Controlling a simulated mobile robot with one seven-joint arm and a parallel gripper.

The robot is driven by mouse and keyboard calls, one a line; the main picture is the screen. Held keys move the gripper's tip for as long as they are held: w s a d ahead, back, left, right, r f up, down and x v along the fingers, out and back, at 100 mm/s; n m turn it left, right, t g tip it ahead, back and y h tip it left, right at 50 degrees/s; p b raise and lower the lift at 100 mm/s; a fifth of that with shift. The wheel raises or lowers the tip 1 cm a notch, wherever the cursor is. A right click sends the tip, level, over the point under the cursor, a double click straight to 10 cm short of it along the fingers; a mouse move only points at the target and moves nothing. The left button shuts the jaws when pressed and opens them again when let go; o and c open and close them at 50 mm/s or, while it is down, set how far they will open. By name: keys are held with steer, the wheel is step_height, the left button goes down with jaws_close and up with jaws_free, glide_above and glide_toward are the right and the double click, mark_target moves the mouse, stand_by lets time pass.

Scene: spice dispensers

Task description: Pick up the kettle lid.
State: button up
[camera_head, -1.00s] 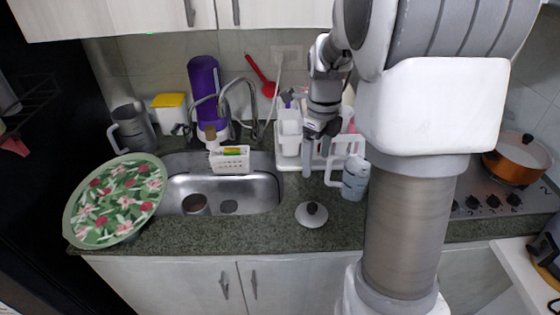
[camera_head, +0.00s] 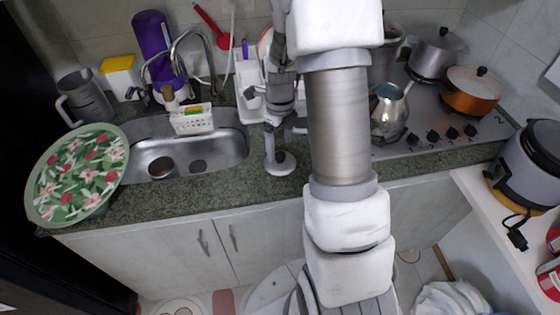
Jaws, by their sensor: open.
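The lid I take for the kettle lid (camera_head: 284,168) is a small round pale disc lying on the dark speckled counter, right of the sink, near the counter's front edge. My gripper (camera_head: 276,150) points down over it, with its fingers open at the lid's knob. The fingers and wrist hide much of the knob. I cannot tell whether the fingers touch it.
The steel sink (camera_head: 240,150) lies left of the lid, with a flowered green tray (camera_head: 78,175) beyond it. A dish rack (camera_head: 247,80) stands behind my gripper. A shiny metal jug (camera_head: 389,115) and an orange pot (camera_head: 470,92) stand on the stove at right.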

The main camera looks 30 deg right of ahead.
mark_target(280, 155)
steer(key=shift+f, duration=2.35)
jaws_close()
